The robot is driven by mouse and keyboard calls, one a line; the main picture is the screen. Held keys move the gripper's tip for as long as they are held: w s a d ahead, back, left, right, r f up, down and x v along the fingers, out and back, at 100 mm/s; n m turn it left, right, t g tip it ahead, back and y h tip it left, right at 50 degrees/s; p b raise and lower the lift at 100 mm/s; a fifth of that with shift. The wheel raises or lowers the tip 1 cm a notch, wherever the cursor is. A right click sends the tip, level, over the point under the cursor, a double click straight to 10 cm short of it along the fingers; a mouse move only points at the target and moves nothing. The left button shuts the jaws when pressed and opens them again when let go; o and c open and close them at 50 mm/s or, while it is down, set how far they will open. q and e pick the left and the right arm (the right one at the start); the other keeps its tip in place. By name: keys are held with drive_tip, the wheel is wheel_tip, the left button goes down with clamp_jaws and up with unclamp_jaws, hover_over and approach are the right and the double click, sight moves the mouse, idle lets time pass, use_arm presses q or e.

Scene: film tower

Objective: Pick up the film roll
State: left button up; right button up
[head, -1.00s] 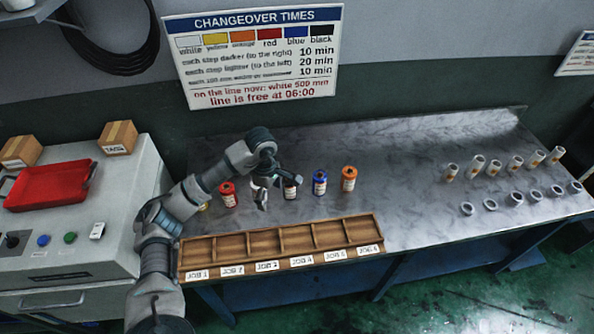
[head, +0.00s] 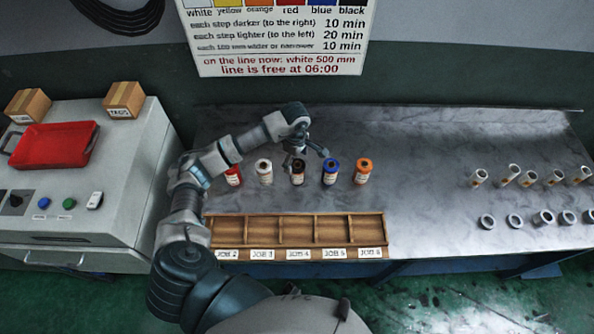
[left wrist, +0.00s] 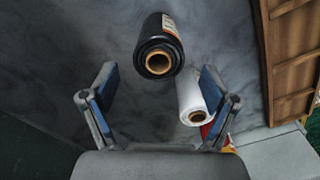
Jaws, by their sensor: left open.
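A row of film rolls stands upright on the grey bench: red (head: 233,176), white (head: 264,172), black (head: 298,175), blue (head: 330,173) and orange (head: 362,172). My left gripper (head: 306,152) is open and empty, above and close to the black roll. In the left wrist view, the black roll (left wrist: 150,38) lies ahead of the open fingers (left wrist: 158,72), roughly centred between them and apart from both. The white roll (left wrist: 190,95) shows near one finger, partly overlapping it in view, with a bit of the red roll behind. My right gripper is not in view.
A wooden tray (head: 276,214) with job-labelled compartments lies at the bench front; the visible compartments look empty. Small tubes and grey rings (head: 515,221) stand at the right. A red tray (head: 55,143) sits on the left cabinet. The bench middle right (head: 425,180) is clear.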

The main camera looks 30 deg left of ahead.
sight(297, 165)
use_arm(q)
wheel_tip(297, 165, down, 2)
drive_tip(key=shift+w+a+f, duration=0.1)
drive_tip(key=shift+w+f, duration=0.05)
drive_tip(key=shift+f, duration=0.1)
drive_tip(key=shift+d+f, duration=0.25)
drive_tip(key=shift+f, duration=0.25)
drive_tip(key=f, duration=0.3)
drive_tip(key=shift+d+f+p, duration=0.25)
drive_tip(key=shift+f+p, duration=0.1)
drive_tip(key=shift+p, duration=0.05)
drive_tip(key=shift+a+f, duration=0.1)
drive_tip(key=shift+f, duration=0.2)
drive_tip(key=shift+a, duration=0.2)
drive_tip(key=shift+c, duration=0.7)
drive_tip(key=c, duration=1.1)
drive_tip(key=shift+d, duration=0.15)
drive_tip(key=shift+c, duration=0.2)
